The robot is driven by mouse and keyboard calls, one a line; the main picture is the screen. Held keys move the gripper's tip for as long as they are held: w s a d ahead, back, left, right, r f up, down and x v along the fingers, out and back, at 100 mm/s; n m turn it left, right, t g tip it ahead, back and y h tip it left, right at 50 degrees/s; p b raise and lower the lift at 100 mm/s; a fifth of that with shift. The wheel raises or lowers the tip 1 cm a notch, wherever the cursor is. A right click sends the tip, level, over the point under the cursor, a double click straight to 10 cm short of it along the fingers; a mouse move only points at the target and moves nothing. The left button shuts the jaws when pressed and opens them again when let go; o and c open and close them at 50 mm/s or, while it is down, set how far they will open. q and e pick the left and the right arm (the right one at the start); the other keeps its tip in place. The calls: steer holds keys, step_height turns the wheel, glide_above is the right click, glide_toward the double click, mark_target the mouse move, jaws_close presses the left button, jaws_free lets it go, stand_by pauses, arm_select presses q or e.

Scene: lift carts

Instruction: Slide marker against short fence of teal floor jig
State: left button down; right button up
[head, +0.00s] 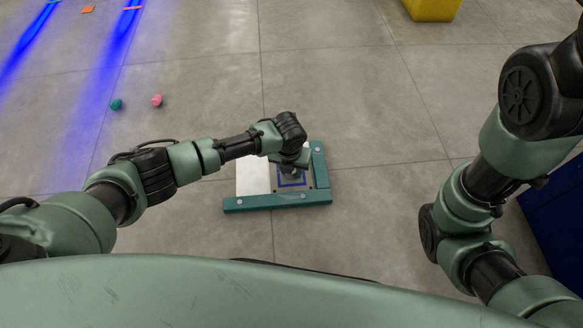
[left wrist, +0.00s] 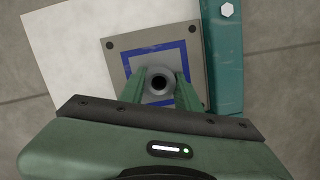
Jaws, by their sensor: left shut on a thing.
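The marker is a grey square plate (head: 306,184) with a blue square outline and a round grey knob in its middle. It lies flat on the white base of the teal floor jig (head: 240,204), beside the right-hand, short fence (head: 320,166). In the left wrist view the marker (left wrist: 118,60) has its right edge very close to the teal fence (left wrist: 225,60), slightly angled to it. I cannot tell whether they touch all along. My left gripper (left wrist: 158,88) is shut on the marker's knob; it also shows in the head view (head: 289,172). My right gripper is out of view.
Bare grey tiled floor surrounds the jig. A green ball (head: 116,104) and a pink ball (head: 157,100) lie at the left. A yellow box (head: 432,8) stands at the back, and a dark blue container (head: 556,215) stands at the right.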

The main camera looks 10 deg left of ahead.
arm_select(q)
steer(key=shift+d, duration=0.25)
stand_by(0.5)
steer(key=shift+a+p, duration=0.1)
steer(key=shift+p, duration=0.25)
stand_by(0.6)
steer(key=shift+p, duration=0.3)
steer(key=shift+a, duration=0.1)
stand_by(0.9)
